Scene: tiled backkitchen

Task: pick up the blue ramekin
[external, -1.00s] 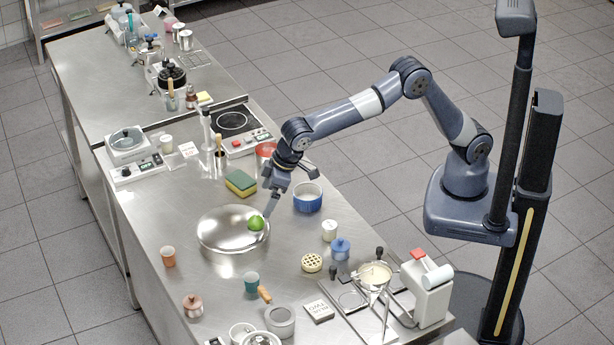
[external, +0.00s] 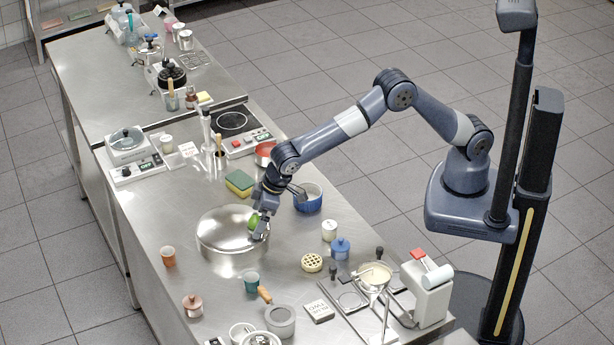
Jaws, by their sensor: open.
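My gripper (external: 257,232) is open and points down at the right edge of a large shiny steel pan (external: 225,245), left of and apart from the ramekin. A green round thing (external: 251,223), like a lime, is beside the fingers and partly hidden by them. I cannot tell whether it is between them.
A green-yellow sponge (external: 239,183) lies behind the pan. A steel stand (external: 385,325) occupies the front right.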

